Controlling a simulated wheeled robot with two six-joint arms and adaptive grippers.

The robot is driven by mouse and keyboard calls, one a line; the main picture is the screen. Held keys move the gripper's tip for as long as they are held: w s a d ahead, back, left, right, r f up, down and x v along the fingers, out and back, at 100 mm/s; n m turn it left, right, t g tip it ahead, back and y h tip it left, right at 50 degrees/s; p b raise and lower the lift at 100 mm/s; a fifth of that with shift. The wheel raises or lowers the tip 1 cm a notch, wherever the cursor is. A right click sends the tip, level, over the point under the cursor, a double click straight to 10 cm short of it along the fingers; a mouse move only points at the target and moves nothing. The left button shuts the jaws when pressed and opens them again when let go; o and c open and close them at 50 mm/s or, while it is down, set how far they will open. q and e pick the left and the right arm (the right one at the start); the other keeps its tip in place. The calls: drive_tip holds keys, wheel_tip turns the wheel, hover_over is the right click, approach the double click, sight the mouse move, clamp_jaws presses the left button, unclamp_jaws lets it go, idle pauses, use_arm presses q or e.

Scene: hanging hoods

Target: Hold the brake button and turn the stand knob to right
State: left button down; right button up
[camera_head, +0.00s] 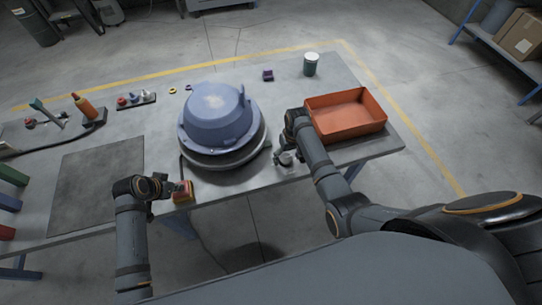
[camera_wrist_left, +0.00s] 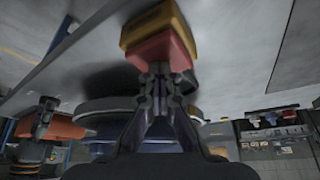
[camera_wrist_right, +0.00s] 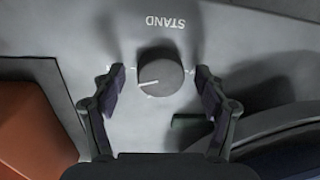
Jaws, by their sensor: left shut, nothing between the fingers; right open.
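The brake button (camera_wrist_left: 162,50) is a red block on a yellow housing, and its box (camera_head: 182,192) sits at the table's front edge. My left gripper (camera_wrist_left: 162,72) is shut and empty, its fingertips at the red face, seemingly touching it. In the head view my left gripper (camera_head: 170,187) is just left of the box. The stand knob (camera_wrist_right: 160,74) is dark and round, with a white mark pointing to the picture's left, below an upside-down STAND label. My right gripper (camera_wrist_right: 160,85) is open, one finger on each side of the knob, with visible gaps. In the head view my right gripper (camera_head: 286,155) is at the table's front edge.
A blue hood (camera_head: 218,118) rests on a round base between my grippers. An orange bin (camera_head: 350,132) stands right of my right gripper. A dark mat (camera_head: 95,180) lies at left.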

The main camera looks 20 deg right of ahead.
sight(290, 159)
use_arm(q)
drive_tip(key=shift+f, duration=0.1)
use_arm(e)
drive_tip(key=c, duration=1.2)
drive_tip(key=shift+o, duration=0.2)
drive_tip(key=shift+m, duration=1.6)
drive_tip(key=o, duration=1.2)
drive_tip(key=shift+c, duration=0.2)
wheel_tip(290, 159, up, 12)
drive_tip(key=d, duration=0.1)
drive_tip(key=shift+s, duration=0.25)
